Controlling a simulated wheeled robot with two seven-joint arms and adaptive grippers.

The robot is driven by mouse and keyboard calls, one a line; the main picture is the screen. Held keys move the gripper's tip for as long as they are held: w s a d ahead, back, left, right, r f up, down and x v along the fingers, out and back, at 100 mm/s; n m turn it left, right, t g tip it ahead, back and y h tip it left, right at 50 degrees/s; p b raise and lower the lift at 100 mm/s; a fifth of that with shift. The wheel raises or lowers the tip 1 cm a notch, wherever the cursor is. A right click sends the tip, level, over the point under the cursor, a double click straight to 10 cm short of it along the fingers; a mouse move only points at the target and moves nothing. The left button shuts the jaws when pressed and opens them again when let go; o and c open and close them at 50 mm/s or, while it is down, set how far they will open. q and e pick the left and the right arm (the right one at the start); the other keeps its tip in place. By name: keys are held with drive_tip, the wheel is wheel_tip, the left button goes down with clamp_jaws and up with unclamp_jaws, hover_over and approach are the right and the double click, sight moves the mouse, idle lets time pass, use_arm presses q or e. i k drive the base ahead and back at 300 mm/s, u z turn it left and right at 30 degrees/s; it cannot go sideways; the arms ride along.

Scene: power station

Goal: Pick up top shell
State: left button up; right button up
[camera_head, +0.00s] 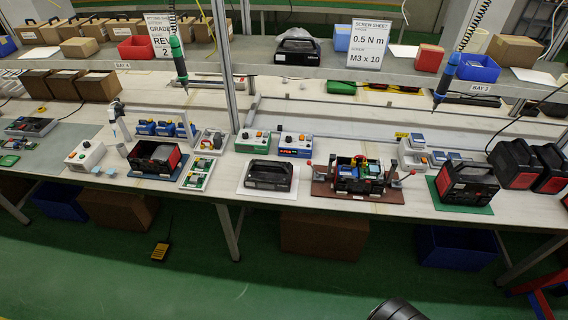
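A black shell with a handle (268,174), which looks like the top shell, lies on a white mat (246,190) at the middle of the bench. To its right, an open black housing (360,184) with blue, green and yellow parts inside sits in a brown fixture (322,192) with red-knobbed clamps at its sides. A similar black handled shell (297,51) lies on the shelf above. Neither gripper shows. A dark rounded part, probably of my own arm, shows at the bottom edge, well apart from the bench.
A black and red unit with a handle (466,185) stands on a green mat to the right. Two control boxes (253,141) (295,145) stand behind the shell. Screwdrivers (447,76) (178,62) hang above. A metal post (229,85) rises behind the bench.

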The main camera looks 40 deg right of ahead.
sight(270, 175)
drive_tip(key=z, duration=0.8)
drive_tip(key=i, duration=0.75)
drive_tip(key=z, duration=0.9)
